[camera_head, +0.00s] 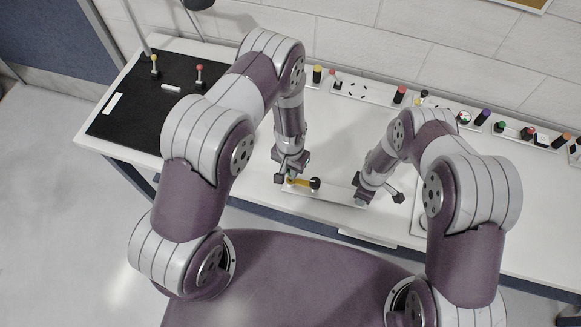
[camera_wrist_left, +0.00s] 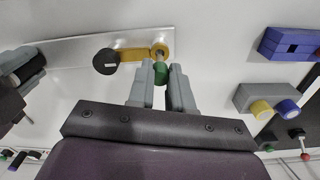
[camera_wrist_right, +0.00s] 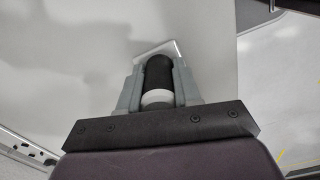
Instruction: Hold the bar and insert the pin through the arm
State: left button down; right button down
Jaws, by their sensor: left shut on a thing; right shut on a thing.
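The flat pale bar (camera_head: 335,194) lies along the front of the white table. A yellow arm (camera_wrist_left: 133,55) with a black round knob (camera_wrist_left: 106,61) sits at one end of it. My left gripper (camera_head: 291,174) is shut on a green pin (camera_wrist_left: 161,73) at the ring end of the arm. The pin meets the ring; how deep it sits, I cannot tell. My right gripper (camera_head: 365,193) is shut on a black handle (camera_wrist_right: 158,74) with a white band, at the bar's other end. The fingers cover the handle's sides.
A black mat (camera_head: 135,95) with small colored pegs lies at the left. In the left wrist view, a blue block (camera_wrist_left: 287,45) and a grey block (camera_wrist_left: 262,98) stand right of my left gripper.

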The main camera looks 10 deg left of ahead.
pick_arm(q)
jog(key=shift+f, duration=2)
dwell(0.3)
jog(key=c, duration=0.9)
grip_release()
jog(key=shift+c, duration=0.2)
notch_tip(320, 180, up, 12)
jog(key=shift+f, duration=0.1)
jog(key=shift+o, duration=1)
